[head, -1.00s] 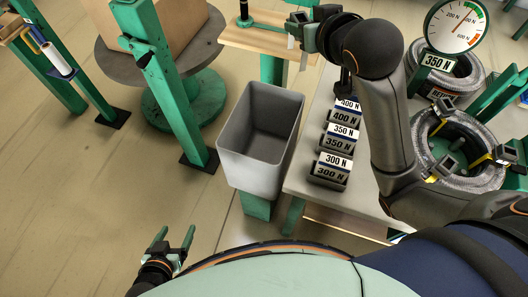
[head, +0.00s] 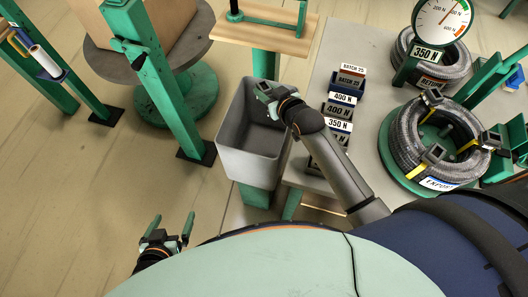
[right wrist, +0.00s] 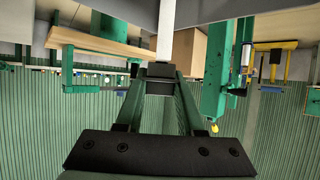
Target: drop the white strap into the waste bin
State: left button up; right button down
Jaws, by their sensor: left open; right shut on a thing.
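The grey waste bin (head: 246,166) stands open left of the table in the head view. My right gripper (head: 266,92) is over the bin's opening, near its back right rim. In the right wrist view my right gripper (right wrist: 160,76) is shut on the white strap (right wrist: 166,34), a narrow white strip that runs up out of the frame. I cannot make out the strap in the head view; the gripper and arm seem to hide it. My left gripper (head: 171,226) is open and empty, low at the bottom left, away from the bin.
The grey table (head: 345,60) holds a row of labelled blocks (head: 338,112), a hose coil (head: 410,150) with yellow straps on a green stand, and a dial gauge (head: 442,24). A wooden-topped press (head: 262,35) stands behind the bin. Green posts (head: 165,90) stand to its left.

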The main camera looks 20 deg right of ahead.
notch_tip(320, 180, down, 3)
jog(key=shift+r+b, duration=0.2)
jog(key=shift+b, duration=0.5)
jog(key=shift+f+b, duration=0.45)
jog(key=shift+b, duration=0.15)
jog(key=shift+c, duration=2.2)
grip_release()
jog(key=shift+r, duration=0.15)
